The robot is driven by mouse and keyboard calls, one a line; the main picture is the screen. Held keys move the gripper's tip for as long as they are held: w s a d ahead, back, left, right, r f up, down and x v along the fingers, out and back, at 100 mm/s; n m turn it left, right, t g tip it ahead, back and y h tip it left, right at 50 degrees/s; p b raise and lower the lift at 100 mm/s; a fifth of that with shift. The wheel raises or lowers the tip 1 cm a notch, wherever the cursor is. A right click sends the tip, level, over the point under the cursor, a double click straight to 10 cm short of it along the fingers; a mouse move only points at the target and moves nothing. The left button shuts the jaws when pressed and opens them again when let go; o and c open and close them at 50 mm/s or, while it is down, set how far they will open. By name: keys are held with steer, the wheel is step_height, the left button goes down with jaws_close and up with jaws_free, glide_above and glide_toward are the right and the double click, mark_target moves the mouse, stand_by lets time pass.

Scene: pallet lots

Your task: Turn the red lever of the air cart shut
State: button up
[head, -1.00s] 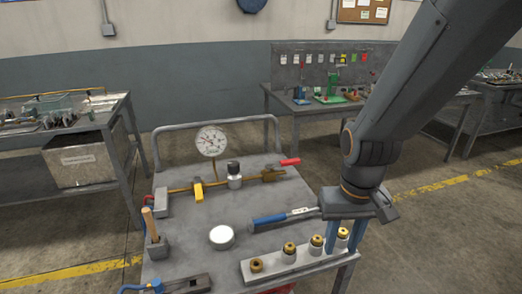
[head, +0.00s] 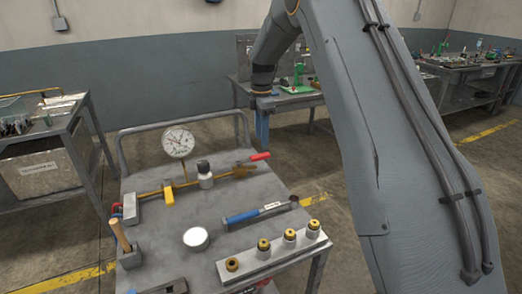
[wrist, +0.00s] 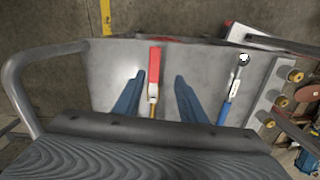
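The air cart (head: 215,212) stands in the lower left of the head view. Its red lever (head: 259,156) is at the right end of the brass pipe and points right, roughly in line with the pipe. In the wrist view the red lever (wrist: 154,65) appears between my two blue fingers, its brass stem below it. My gripper (head: 262,125) is open, its fingers (wrist: 158,95) wide apart on either side of the lever in that view. In the head view it is near the lever's far side; contact cannot be told. The palm hides part of the cart in the wrist view.
A pressure gauge (head: 178,142), a yellow handle (head: 168,193) and a bent rail (head: 190,119) stand on the cart. A blue-handled tool (head: 250,214) lies right of the pipe. A block with brass fittings (head: 262,256) is at the front. A workbench (head: 292,101) stands behind.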

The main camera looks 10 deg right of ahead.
mark_target(261, 155)
steer(key=shift+w+n, duration=0.3)
steer(key=shift+w, duration=0.15)
steer(key=shift+w+f, duration=0.1)
steer(key=shift+f, duration=0.15)
step_height(261, 155, down, 7)
steer(key=shift+f+p, duration=0.15)
steer(key=shift+p, duration=0.95)
steer(key=shift+c, duration=0.5)
jaws_close()
